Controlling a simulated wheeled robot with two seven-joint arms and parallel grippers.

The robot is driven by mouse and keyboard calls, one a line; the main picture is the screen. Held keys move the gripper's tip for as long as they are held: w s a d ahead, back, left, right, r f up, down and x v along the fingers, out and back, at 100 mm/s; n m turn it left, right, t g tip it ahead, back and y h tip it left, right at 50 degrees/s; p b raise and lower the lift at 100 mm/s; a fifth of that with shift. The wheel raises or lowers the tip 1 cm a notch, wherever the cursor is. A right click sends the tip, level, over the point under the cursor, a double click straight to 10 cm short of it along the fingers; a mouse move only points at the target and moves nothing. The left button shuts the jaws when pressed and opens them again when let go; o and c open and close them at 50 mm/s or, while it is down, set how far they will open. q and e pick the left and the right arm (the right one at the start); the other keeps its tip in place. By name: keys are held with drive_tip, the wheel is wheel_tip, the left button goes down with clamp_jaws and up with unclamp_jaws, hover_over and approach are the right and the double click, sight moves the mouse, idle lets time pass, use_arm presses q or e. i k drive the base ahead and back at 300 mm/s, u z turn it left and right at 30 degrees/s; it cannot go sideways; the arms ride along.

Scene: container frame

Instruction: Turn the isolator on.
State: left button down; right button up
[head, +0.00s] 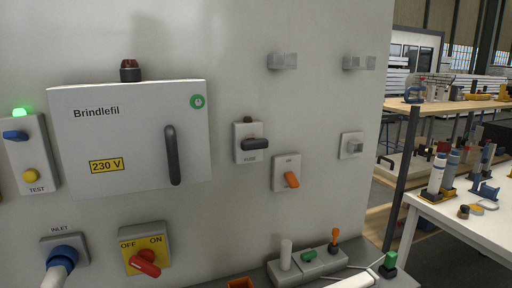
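The isolator (146,248) is a yellow plate on a grey box, low on the pale wall, marked OFF at its upper left and ON at its upper right. Its red rotary handle (146,264) sits at the lower middle of the plate, slanting down to the right. I cannot tell for sure which mark it is set to. Nothing touches the handle. Neither of my grippers shows in the head view.
The Brindlefil cabinet (130,140) with a black handle hangs above the isolator. A blue inlet plug (62,257) with a pale cable is to its left. A fuse box (249,142) and an orange switch (287,173) are to the right. A lit green lamp (21,112) tops the TEST box.

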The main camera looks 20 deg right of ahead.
sight(143, 260)
drive_tip(key=k, duration=0.5)
drive_tip(key=u, duration=1.35)
drive_tip(key=i, duration=0.95)
drive_tip(key=z, duration=2.05)
